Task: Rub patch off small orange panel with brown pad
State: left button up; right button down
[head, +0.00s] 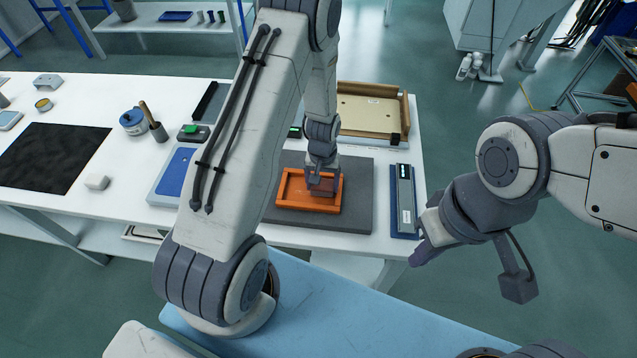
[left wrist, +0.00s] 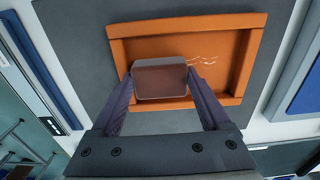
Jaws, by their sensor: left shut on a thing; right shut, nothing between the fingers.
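The small orange panel (head: 295,202) lies on a dark grey mat (head: 358,215) on the white table; it has a raised rim. In the left wrist view the panel (left wrist: 250,50) shows pale squiggly marks (left wrist: 205,60) on its face, just right of the pad. My left gripper (head: 322,186) is shut on the brown pad (left wrist: 160,78), over the panel's near inner part. I cannot tell whether the pad touches the face. The pad may hide part of the marks. My right gripper (head: 420,252) is shut and empty, right of the table's front edge.
A wooden-edged tray (head: 370,112) stands behind the mat. A blue strip with a grey bar (head: 404,200) lies right of it. A blue-and-white panel (head: 172,178), a blue tub (head: 132,122) and a black mat (head: 48,157) are to the left.

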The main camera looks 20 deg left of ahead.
pick_arm(q)
jog(key=shift+d+f, duration=0.2)
jog(key=shift+d, duration=0.3)
jog(key=shift+d+f, duration=0.15)
jog(key=shift+d, duration=0.35)
jog(key=shift+r+p, duration=0.75)
jog(key=shift+w+a+r+p, duration=0.1)
jog(key=shift+w+r+p, duration=0.05)
jog(key=shift+r+p, duration=1.55)
jog(key=shift+r+b, duration=0.25)
jog(key=shift+b, duration=0.1)
